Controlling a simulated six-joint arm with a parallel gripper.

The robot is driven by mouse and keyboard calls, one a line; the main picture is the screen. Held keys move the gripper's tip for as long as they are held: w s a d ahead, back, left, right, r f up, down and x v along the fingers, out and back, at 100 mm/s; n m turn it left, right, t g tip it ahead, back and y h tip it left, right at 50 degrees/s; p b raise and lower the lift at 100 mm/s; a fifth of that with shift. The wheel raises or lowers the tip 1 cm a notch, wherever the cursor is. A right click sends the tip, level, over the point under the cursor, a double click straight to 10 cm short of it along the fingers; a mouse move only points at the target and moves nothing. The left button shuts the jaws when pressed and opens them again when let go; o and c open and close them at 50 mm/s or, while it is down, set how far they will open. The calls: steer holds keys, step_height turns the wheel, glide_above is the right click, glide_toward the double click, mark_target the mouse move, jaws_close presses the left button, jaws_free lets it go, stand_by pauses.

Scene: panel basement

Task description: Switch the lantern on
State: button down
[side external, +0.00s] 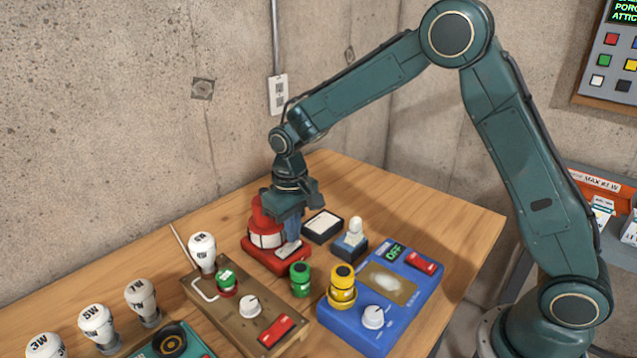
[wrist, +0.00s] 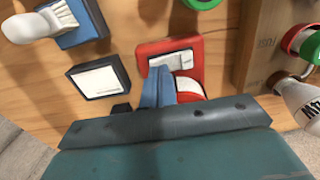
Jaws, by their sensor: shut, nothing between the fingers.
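The red lantern (side external: 263,224) stands on the wooden table, with a red top, a pale band around its middle and a red base. A pale plate lies on the front of the base; it also shows on the lantern in the wrist view (wrist: 195,48). My gripper (side external: 292,238) is shut and empty, pointing down over the front of the lantern's base. In the wrist view my blue fingertips (wrist: 160,72) are at the edge of the pale plate. I cannot tell whether they touch it. My gripper hides part of the lantern.
A black box with a white top (side external: 322,226) and a small block with a white knob (side external: 351,240) stand to the right. A blue panel (side external: 405,290), a brown fuse board (side external: 232,308) and a loose green cylinder (side external: 300,280) are in front. Several bulbs (side external: 97,322) stand at left.

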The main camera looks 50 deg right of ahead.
steer(key=shift+f, duration=0.4)
stand_by(0.3)
steer(key=shift+r, duration=3.5)
steer(key=s+d+r+t, duration=0.1)
steer(key=s+d+r, duration=0.1)
steer(key=s+r, duration=0.45)
steer(key=s+d+r+t, duration=0.2)
steer(key=s+d+r, duration=0.1)
steer(key=s+r, duration=0.3)
steer(key=s+d+t, duration=0.2)
steer(key=s, duration=1.4)
steer(key=shift+d+f+t, duration=0.2)
steer(key=shift+f+t, duration=0.1)
